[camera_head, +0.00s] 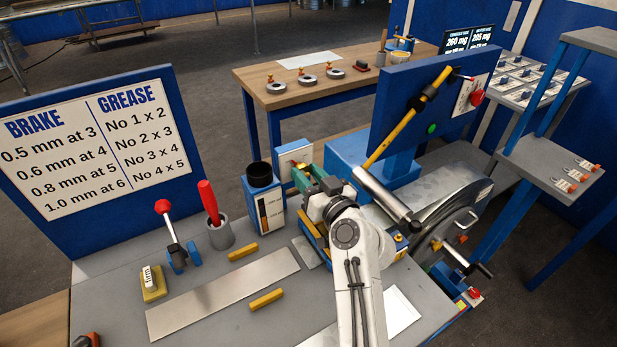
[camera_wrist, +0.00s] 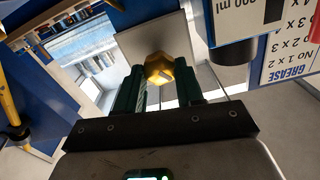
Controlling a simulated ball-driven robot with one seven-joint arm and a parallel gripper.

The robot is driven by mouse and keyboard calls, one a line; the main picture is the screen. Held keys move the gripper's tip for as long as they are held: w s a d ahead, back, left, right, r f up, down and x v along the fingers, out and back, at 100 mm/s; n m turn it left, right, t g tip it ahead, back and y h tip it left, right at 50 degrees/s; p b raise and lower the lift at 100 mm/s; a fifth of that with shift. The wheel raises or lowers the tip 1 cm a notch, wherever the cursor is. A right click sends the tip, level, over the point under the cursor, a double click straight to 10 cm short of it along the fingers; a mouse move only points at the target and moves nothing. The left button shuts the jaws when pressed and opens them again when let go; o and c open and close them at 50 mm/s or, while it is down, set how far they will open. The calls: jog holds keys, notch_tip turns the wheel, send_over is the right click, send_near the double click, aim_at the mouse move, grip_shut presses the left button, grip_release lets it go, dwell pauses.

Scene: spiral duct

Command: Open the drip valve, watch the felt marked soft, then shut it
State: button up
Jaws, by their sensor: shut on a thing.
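My gripper (camera_head: 306,176) has green fingers and reaches to a small box with a pale front plate (camera_head: 292,156) in the middle of the bench. In the wrist view my gripper (camera_wrist: 159,88) has its fingers on both sides of a faceted brass knob (camera_wrist: 160,67), apparently the drip valve's, and is shut on it. The knob stands in front of a pale plate (camera_wrist: 200,60). I cannot pick out a felt marked soft, nor tell whether anything drips.
A reservoir with a black top (camera_head: 264,195) stands just left of my gripper. A red-knobbed lever (camera_head: 169,232) and a grey cup (camera_head: 220,235) stand farther left. A long yellow lever (camera_head: 405,125) slants at the right. A flat metal strip (camera_head: 222,293) lies on the front bench.

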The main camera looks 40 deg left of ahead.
jog(key=m+b, duration=0.1)
jog(key=m, duration=0.4)
jog(key=shift+w, duration=0.1)
jog(key=shift+d+f+m, duration=0.1)
jog(key=shift+m, duration=2.2)
jog(key=o, duration=1)
jog(key=shift+o, duration=0.2)
jog(key=shift+d, duration=0.1)
jog(key=v, duration=1)
jog(key=shift+d, duration=0.25)
jog(key=shift+f, duration=0.1)
